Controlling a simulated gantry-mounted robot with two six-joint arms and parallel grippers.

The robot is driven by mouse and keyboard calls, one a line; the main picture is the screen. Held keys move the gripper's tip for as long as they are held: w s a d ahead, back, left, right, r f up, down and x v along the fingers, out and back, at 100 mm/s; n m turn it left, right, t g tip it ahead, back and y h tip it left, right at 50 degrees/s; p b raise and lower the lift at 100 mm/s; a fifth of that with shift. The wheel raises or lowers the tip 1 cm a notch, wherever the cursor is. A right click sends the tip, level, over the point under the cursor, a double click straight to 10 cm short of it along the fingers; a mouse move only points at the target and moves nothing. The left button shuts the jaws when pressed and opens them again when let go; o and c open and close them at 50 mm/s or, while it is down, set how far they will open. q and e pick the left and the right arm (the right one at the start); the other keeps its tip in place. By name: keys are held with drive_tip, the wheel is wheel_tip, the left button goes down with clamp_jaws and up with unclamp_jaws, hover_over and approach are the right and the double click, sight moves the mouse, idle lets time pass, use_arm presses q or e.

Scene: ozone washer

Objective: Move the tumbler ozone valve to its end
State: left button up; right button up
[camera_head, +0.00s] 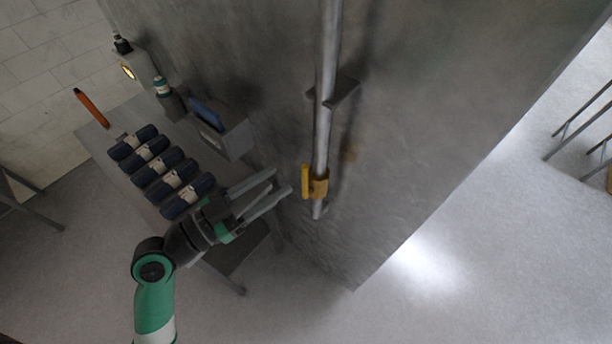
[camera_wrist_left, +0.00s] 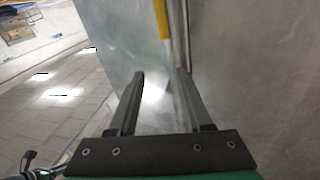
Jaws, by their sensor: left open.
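The yellow valve (camera_head: 319,186) sits near the lower end of a vertical metal pipe (camera_head: 325,95) on the grey wall. Its yellow handle (camera_head: 305,182) stands along the pipe on its left side. My left gripper (camera_head: 283,183) is open and empty, just left of the handle and apart from it in the head view. In the left wrist view, the yellow handle (camera_wrist_left: 162,18) shows at the top, beyond and between the open fingers of my left gripper (camera_wrist_left: 160,82). The pipe (camera_wrist_left: 180,40) is right beside it. My right gripper is not in view.
A grey table (camera_head: 125,180) on the left holds several dark rolls (camera_head: 162,172), bottles (camera_head: 165,88) and a box with a blue item (camera_head: 222,130). A bracket (camera_head: 342,92) holds the pipe to the wall (camera_head: 430,110). Open floor (camera_head: 450,280) lies at lower right.

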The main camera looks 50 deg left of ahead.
use_arm(q)
drive_tip(key=n+y, duration=0.1)
drive_tip(key=n, duration=0.1)
approach(305, 170)
drive_tip(key=shift+g, duration=0.3)
drive_tip(key=w, duration=0.3)
drive_tip(key=w+p, duration=0.1)
drive_tip(key=w, duration=0.6)
drive_tip(key=shift+w+f, duration=0.25)
drive_tip(key=shift+f, duration=0.15)
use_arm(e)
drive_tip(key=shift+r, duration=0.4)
use_arm(q)
clamp_jaws()
